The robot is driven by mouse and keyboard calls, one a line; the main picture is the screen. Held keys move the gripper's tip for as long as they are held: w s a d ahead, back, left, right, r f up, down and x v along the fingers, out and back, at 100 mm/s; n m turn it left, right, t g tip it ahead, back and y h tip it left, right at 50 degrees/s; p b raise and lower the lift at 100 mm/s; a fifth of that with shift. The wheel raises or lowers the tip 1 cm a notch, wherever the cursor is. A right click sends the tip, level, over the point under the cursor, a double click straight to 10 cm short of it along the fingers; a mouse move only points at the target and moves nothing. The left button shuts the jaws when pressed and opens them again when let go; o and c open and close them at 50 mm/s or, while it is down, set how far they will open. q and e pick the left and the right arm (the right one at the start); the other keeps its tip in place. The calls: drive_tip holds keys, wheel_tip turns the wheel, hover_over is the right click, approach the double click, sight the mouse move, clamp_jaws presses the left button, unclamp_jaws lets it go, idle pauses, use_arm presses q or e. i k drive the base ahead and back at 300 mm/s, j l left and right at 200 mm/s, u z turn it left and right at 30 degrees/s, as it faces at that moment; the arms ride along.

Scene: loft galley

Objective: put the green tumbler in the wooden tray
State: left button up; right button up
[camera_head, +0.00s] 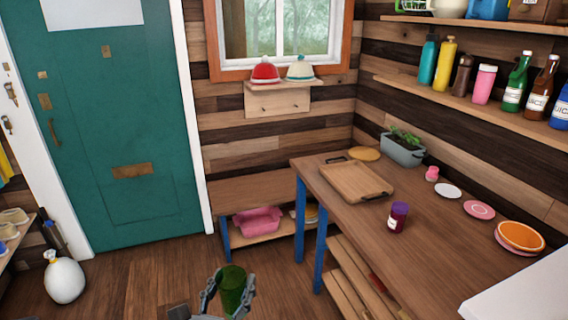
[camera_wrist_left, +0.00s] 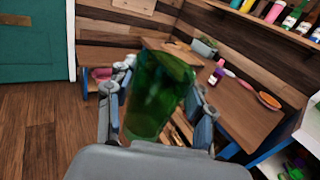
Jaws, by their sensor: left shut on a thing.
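The green tumbler (camera_head: 233,288) is upright in my left gripper (camera_head: 228,292), low in the head view, over the floor in front of the table. In the left wrist view the tumbler (camera_wrist_left: 158,97) stands between the two fingers of the left gripper (camera_wrist_left: 160,105), which is shut on it. The wooden tray (camera_head: 357,183) lies on the left part of the wooden table, with dark handles. It shows no objects inside. The tumbler is apart from the tray, to its lower left in the head view. My right gripper is not in view.
On the table (camera_head: 432,240) are a purple jar (camera_head: 397,217), a grey planter (camera_head: 403,150), a round wooden board (camera_head: 364,153), a small pink item (camera_head: 432,174) and several plates (camera_head: 479,209). A white sack (camera_head: 64,278) stands on the floor by the green door (camera_head: 120,120).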

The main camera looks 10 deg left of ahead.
sight(344, 172)
drive_tip(key=i+j+u, duration=0.4)
drive_tip(key=i, duration=0.4)
drive_tip(key=i+u, duration=0.4)
drive_tip(key=i, duration=0.4)
drive_tip(key=i+l+z, duration=0.1)
drive_tip(key=i+z, duration=0.6)
drive_tip(key=z, duration=0.15)
drive_tip(key=i+j+z, duration=0.15)
drive_tip(key=i+z, duration=0.25)
drive_tip(key=i+l+z, duration=0.1)
drive_tip(key=i+z, duration=0.25)
